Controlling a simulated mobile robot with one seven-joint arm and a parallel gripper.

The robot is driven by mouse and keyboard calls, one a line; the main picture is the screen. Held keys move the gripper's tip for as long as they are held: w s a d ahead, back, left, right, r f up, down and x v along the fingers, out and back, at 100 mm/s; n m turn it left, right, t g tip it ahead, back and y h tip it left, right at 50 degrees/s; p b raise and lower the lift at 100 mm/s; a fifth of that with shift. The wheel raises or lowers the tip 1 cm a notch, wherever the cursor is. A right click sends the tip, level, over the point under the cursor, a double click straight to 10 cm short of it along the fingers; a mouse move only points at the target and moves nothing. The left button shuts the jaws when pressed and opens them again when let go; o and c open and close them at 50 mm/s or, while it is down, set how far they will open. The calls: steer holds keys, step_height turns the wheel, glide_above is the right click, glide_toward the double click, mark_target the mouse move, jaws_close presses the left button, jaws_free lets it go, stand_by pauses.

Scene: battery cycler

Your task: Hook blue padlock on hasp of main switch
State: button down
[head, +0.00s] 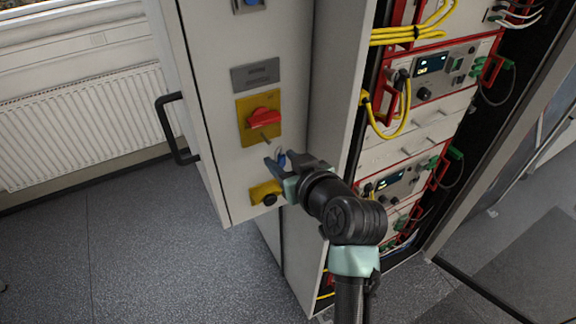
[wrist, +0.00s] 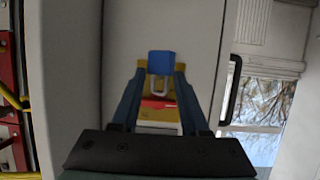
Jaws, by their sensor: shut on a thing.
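The main switch (head: 264,118) is a red rotary handle on a yellow plate on the grey cabinet front; its red part shows in the wrist view (wrist: 158,103). A small hasp (head: 266,138) sticks out just below the handle. My gripper (head: 279,162) is shut on the blue padlock (head: 281,160), just below the switch. In the wrist view, the padlock body (wrist: 162,62) sits between the fingertips, and its pale shackle (wrist: 160,86) points toward the red handle. The shackle looks apart from the hasp in the head view; the wrist view does not show the hasp clearly.
A yellow plate with a black knob (head: 268,198) sits close below my gripper. A black door handle (head: 176,130) juts out at the left. The rack (head: 425,120) with yellow cables stands to the right. A grey label plate (head: 255,75) is above the switch.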

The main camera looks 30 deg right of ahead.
mark_target(270, 144)
steer(key=shift+w+a+f+b, duration=0.1)
steer(key=shift+w+b, duration=0.2)
steer(key=shift+w, duration=1.1)
steer(key=shift+w+a+b, duration=0.1)
steer(key=shift+w+b, duration=0.15)
steer(key=shift+w, duration=1.4)
steer(key=shift+f+b, duration=0.5)
steer(key=shift+c, duration=1.6)
jaws_free()
